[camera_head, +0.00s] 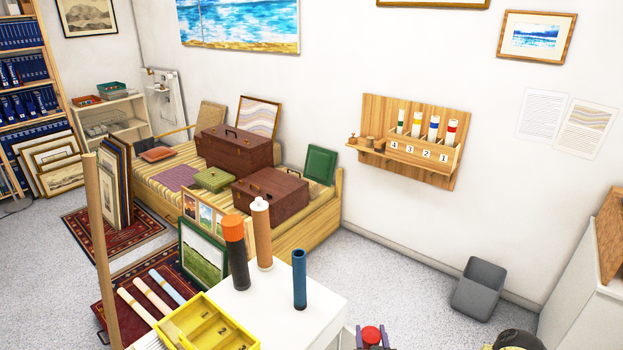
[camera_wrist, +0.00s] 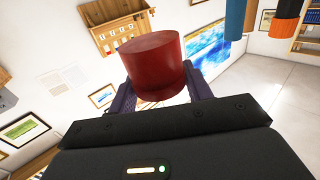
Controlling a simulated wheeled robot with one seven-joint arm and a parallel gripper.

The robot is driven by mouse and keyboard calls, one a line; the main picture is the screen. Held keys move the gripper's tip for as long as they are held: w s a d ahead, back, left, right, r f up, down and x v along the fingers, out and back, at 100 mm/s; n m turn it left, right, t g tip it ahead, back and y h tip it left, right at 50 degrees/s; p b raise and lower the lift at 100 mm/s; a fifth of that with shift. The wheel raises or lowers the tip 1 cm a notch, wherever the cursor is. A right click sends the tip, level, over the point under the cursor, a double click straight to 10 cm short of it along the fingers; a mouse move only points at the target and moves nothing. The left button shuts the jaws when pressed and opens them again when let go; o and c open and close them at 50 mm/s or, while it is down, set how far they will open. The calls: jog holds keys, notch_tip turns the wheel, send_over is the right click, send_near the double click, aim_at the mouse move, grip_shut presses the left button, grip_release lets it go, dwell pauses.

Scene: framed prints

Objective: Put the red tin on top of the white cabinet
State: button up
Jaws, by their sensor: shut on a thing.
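The red tin (camera_wrist: 153,62) is a short round can between the two fingers of my gripper (camera_wrist: 162,90), which is shut on it. In the head view the tin's red top (camera_head: 371,333) shows at the bottom edge, with my gripper's fingers (camera_head: 371,341) on both sides of it. A white cabinet (camera_head: 270,318) stands just left of the gripper, its top partly taken by tubes and a yellow tray. The tin is to the right of this top and apart from it. Another white unit (camera_head: 580,290) stands at the right edge.
A black tube with an orange cap (camera_head: 237,255), a brown tube (camera_head: 262,235) and a blue tube (camera_head: 300,280) stand upright on the white top. A yellow divided tray (camera_head: 207,326) is at its left. A grey bin (camera_head: 479,289) stands on the floor by the wall.

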jog(key=s+r+p, duration=0.4)
jog(key=r+p, duration=0.7)
jog(key=p, duration=0.5)
jog(key=shift+s+r+p, duration=0.15)
jog(key=shift+r+p, duration=0.1)
jog(key=shift+p, duration=0.1)
jog(key=shift+s+f, duration=0.1)
